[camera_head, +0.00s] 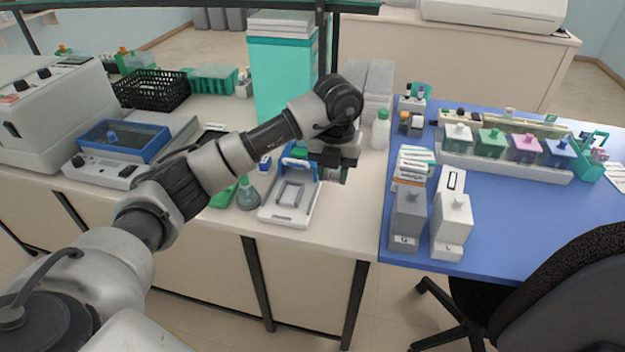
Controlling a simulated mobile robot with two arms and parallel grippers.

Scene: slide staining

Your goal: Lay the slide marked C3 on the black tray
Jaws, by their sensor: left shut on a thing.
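My left gripper (337,172) is over the right part of the beige bench, beside a white device with a blue handle. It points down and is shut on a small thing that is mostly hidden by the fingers. I cannot tell whether this is a slide, and no C3 mark is readable. A flat dark piece (212,132), possibly the black tray, lies on the bench behind my left forearm and is partly hidden. My right gripper is not in view.
The white device (290,195) and a flask (247,194) stand near the bench's front edge. A white bottle (381,130) stands right of the gripper. A black basket (152,90) is at back left. The blue table (500,230) holds staining jars and grey and white boxes.

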